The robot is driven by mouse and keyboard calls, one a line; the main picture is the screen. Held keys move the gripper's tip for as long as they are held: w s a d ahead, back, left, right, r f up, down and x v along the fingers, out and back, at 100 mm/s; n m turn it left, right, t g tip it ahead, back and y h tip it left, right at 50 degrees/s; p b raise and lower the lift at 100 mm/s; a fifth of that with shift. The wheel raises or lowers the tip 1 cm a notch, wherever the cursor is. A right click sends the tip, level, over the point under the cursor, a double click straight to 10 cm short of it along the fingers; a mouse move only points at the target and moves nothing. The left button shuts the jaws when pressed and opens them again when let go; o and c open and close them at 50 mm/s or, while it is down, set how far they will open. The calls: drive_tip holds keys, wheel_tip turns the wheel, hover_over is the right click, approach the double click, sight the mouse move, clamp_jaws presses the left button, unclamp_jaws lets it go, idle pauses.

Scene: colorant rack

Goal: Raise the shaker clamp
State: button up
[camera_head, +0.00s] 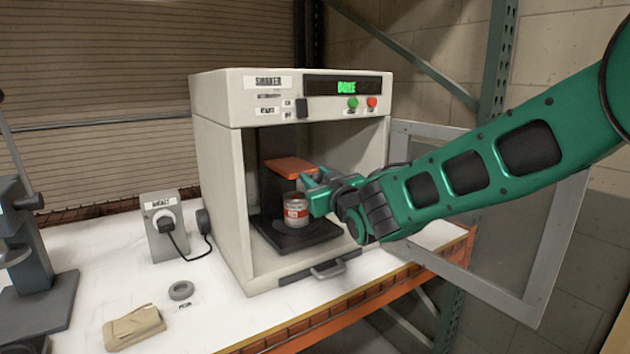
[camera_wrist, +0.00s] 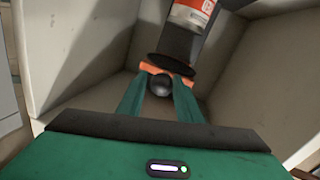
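The shaker (camera_head: 235,170) is a pale cabinet with its front open and its display reading "DONE". Inside, a red and white can (camera_head: 297,211) stands on a black platform. The orange clamp (camera_head: 290,167) sits above it in front of a dark column. My gripper (camera_head: 312,188) reaches in from the right at the clamp's front. In the wrist view, the clamp (camera_wrist: 187,79) shows beyond a round dark knob (camera_wrist: 160,86). My fingers (camera_wrist: 160,90) are close against both sides of this knob. The can also shows in the wrist view (camera_wrist: 190,12), cut off at the top.
The glass door (camera_head: 530,265) stands open at the right, behind my arm. A grey socket box (camera_head: 163,240) with a plug stands left of the shaker. A tan pouch (camera_head: 134,327) and grey ring (camera_head: 181,290) lie on the white bench. The cabinet walls closely surround my gripper.

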drive_tip(key=v, duration=1)
drive_tip(key=shift+d, duration=0.15)
drive_tip(key=shift+s, duration=0.15)
